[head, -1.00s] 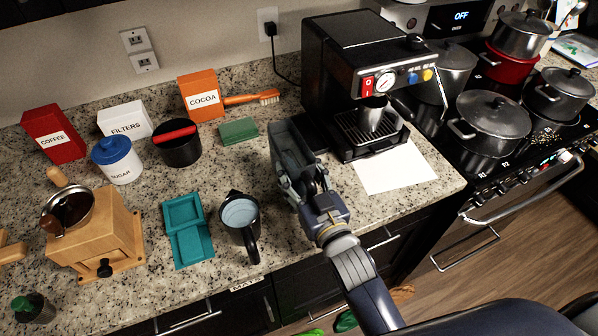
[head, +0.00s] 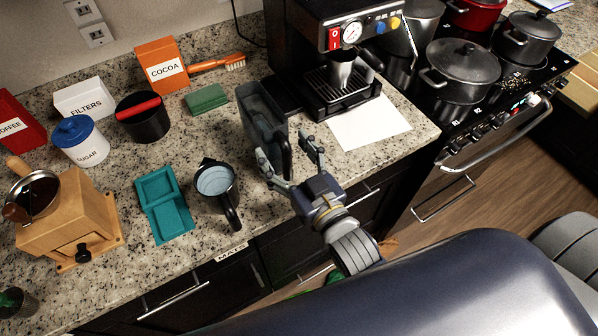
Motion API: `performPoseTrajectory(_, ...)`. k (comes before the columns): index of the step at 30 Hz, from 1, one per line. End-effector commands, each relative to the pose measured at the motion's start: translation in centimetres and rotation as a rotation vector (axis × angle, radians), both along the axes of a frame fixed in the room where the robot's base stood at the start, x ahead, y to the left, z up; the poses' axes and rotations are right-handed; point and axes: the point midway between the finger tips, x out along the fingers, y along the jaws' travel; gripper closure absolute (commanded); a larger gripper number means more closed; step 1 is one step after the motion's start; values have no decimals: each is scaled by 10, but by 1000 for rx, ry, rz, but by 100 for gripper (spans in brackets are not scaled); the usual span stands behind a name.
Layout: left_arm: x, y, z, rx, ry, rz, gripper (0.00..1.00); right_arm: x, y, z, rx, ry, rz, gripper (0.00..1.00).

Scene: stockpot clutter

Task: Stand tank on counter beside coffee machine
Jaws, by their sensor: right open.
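The tank (head: 261,112), a tall dark see-through container with a handle on its near right side, stands upright on the counter (head: 150,267). It is just left of the coffee machine (head: 303,49), a black machine with a red switch and a round gauge. I cannot tell if the two touch. My right gripper (head: 286,156) is open at the near side of the tank, its fingers spread by the tank's handle. One finger overlaps the tank's lower edge in the picture, so contact there is unclear. My left gripper is not in view.
A dark mug (head: 216,182) and a teal tray (head: 163,203) lie left of my right gripper. A green sponge (head: 206,98) lies behind. White paper (head: 370,124) lies in front of the machine. The stove with pots (head: 463,70) is at right.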

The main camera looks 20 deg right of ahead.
Motion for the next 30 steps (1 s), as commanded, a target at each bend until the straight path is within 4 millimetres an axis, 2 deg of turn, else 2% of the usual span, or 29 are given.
performPoseTrajectory(1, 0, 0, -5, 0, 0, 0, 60, -10, -2, -4, 0, 3, 0, 30)
performPoseTrajectory(6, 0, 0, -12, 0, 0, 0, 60, -35, -7, -3, -1, 3, 0, 30)
performPoseTrajectory(12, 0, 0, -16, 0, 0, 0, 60, -53, -10, -1, -1, 0, 0, 30)
performPoseTrajectory(30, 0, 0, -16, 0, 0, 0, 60, -58, -12, 0, -1, 0, 0, 30)
